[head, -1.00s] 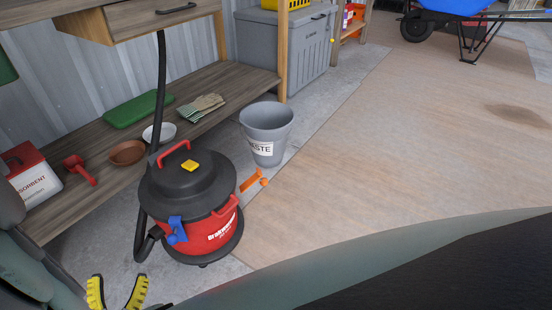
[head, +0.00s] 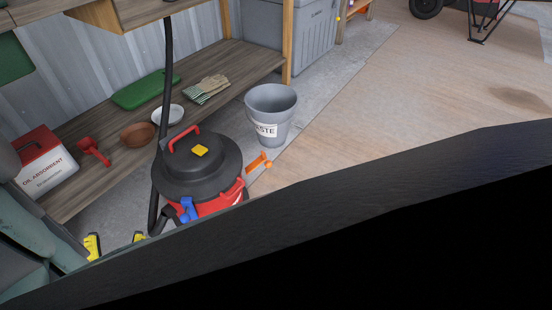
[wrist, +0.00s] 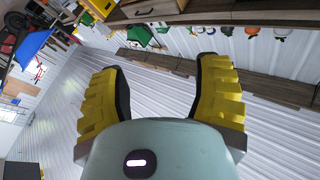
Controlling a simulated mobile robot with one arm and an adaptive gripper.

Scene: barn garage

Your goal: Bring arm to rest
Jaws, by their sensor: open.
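My gripper (wrist: 160,95) has two yellow fingers with dark pads. They stand wide apart in the wrist view, with nothing between them. In the head view the yellow fingertips of my gripper (head: 115,244) just show at the lower left, below the shelf and left of the vacuum. The rest of the gripper there is hidden behind a dark part of my arm, which crosses the lower picture.
A red and black shop vacuum (head: 200,172) stands close to my gripper. A grey waste bin (head: 271,115) and an orange item (head: 258,161) are beside it. A low wooden shelf (head: 215,105) holds several items. The brown floor (head: 420,90) is open at right.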

